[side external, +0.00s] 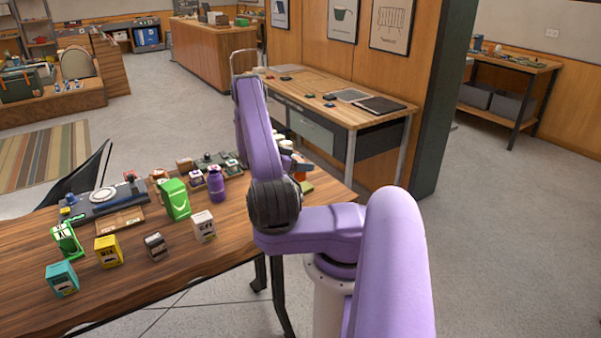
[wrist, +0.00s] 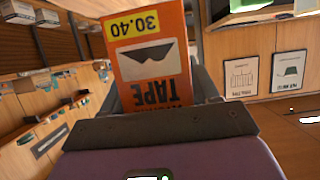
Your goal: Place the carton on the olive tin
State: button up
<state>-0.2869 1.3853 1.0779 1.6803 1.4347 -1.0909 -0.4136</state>
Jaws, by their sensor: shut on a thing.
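The carton (wrist: 148,60) is an orange box with a yellow price label reading 30.40 and the word TAPE upside down. It fills the middle of the wrist view. My gripper (wrist: 157,92) is shut on it, with dark fingers on either side. The olive tin is not clearly seen in the wrist view.
The table's front right is bare.

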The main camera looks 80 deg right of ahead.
jog(key=shift+d+f, duration=0.2)
jog(key=shift+w+d+f, duration=0.1)
jog(key=shift+d+f, duration=0.05)
jog(key=shift+f, duration=1.5)
jog(key=shift+f, duration=0.2)
jog(key=o, duration=1.1)
jog(key=shift+r, duration=0.1)
